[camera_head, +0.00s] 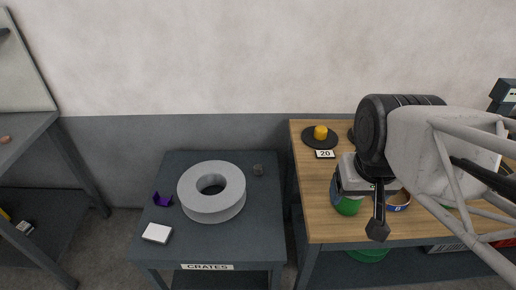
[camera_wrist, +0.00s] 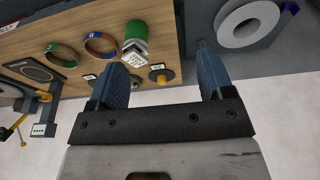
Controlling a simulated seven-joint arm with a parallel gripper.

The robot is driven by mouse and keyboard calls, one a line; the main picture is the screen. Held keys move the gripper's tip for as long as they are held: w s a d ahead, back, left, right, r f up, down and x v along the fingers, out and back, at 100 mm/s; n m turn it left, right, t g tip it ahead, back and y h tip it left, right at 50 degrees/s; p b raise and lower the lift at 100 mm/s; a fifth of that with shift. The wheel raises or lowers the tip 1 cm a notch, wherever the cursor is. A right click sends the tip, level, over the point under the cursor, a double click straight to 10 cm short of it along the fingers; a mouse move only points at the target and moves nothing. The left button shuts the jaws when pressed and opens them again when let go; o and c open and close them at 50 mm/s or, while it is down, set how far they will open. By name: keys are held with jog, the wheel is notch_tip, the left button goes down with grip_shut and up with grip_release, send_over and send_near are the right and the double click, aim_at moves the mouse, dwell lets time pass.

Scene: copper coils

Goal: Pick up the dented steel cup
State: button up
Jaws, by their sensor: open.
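The grey coil (camera_head: 212,207) fills the middle of the dark table, with a purple piece (camera_head: 162,200) and a white block (camera_head: 157,233) to its left. The wooden table (camera_head: 310,220) holds a yellow-topped black disc (camera_head: 320,136), a 20 card and a green spool (camera_head: 347,207).

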jog(key=shift+r, duration=0.1)
jog(key=w+v, duration=0.1)
jog(key=v, duration=0.4)
jog(key=w+a+r+m+t+y, duration=0.1)
jog(key=w+a+m+y, duration=0.1)
jog(key=w+a, duration=0.3)
jog(key=w+a+r+m+t+y, duration=0.1)
jog(key=w+a+r+m+y, duration=0.15)
jog(key=w, duration=0.45)
jog(key=m+t, duration=0.8)
jog(key=m, duration=1.9)
send_over(260, 170)
jog(key=s+d, duration=0.2)
jog(key=s, duration=0.2)
notch_tip(260, 170, down, 4)
jog(key=shift+y, duration=0.55)
notch_tip(260, 170, down, 53)
jog(key=shift+w+a+f, duration=0.1)
jog(key=shift+w+a, duration=0.05)
jog(key=shift+w, duration=0.1)
